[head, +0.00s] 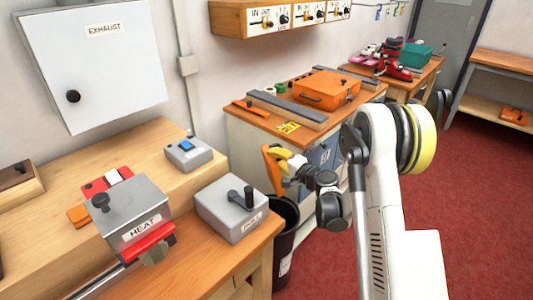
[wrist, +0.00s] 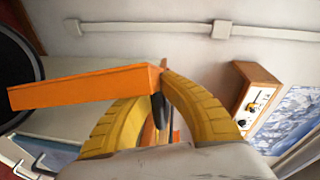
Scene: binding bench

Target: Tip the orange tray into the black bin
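The orange tray (head: 270,170) is in my gripper (head: 281,155) above the black bin (head: 287,240). In the head view the tray shows as a narrow, steeply tilted shape hanging down toward the bin's mouth. In the wrist view the tray (wrist: 85,88) reaches left from between my yellow fingers (wrist: 160,88), and the dark round bin mouth (wrist: 12,75) is at the left edge. The fingers are closed on one end of the tray. The inside of the tray and any contents are hidden, and so is the bin's inside.
A wooden bench (head: 190,262) with a grey HEAT press (head: 135,222) and a grey lever box (head: 232,208) stands left of the bin. A cabinet with an orange case (head: 327,90) on top is behind. Red floor (head: 465,190) is open at right.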

